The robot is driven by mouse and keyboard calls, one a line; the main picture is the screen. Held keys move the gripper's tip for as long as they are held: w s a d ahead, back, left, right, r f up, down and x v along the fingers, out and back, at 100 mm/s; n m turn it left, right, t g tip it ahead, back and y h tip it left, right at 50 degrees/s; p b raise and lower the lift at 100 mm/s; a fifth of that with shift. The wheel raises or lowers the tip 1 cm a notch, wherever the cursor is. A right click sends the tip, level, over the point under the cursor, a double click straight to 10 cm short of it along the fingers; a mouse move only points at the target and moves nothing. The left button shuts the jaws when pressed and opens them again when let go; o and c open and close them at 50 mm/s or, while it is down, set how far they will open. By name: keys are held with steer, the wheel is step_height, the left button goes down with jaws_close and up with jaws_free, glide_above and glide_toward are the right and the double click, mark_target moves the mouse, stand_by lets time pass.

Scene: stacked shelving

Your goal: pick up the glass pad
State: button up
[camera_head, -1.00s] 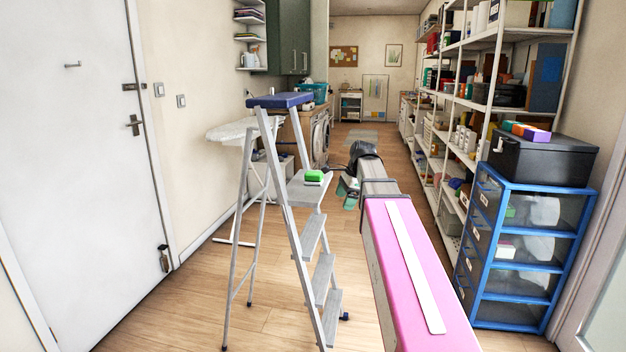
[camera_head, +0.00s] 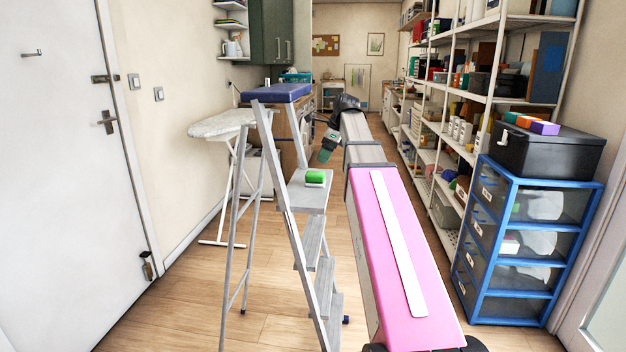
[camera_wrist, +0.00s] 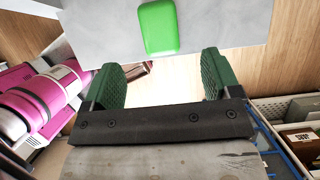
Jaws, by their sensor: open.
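The glass pad appears to be the small green block (camera_head: 315,177) with a pale underside, lying on a grey step of the stepladder (camera_head: 306,193). In the wrist view the green pad (camera_wrist: 158,27) lies on the grey step (camera_wrist: 220,22), beyond the fingertips and roughly between them. My gripper (camera_wrist: 162,68) is open, with green ridged fingers spread apart and nothing between them. In the head view my gripper (camera_head: 327,148) hangs at the end of the arm, above and slightly right of the pad, apart from it.
The ladder's blue top (camera_head: 276,93) rises left of my gripper. An ironing board (camera_head: 222,124) stands behind the ladder. White shelving (camera_head: 482,98) full of goods and a blue drawer unit (camera_head: 530,250) with a black box (camera_head: 545,152) line the right. Floor shows between ladder and shelves.

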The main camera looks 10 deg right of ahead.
mark_target(316, 173)
steer(key=x, duration=0.8)
steer(key=shift+a+f, duration=0.15)
steer(key=shift+f, duration=0.2)
steer(key=c, duration=1)
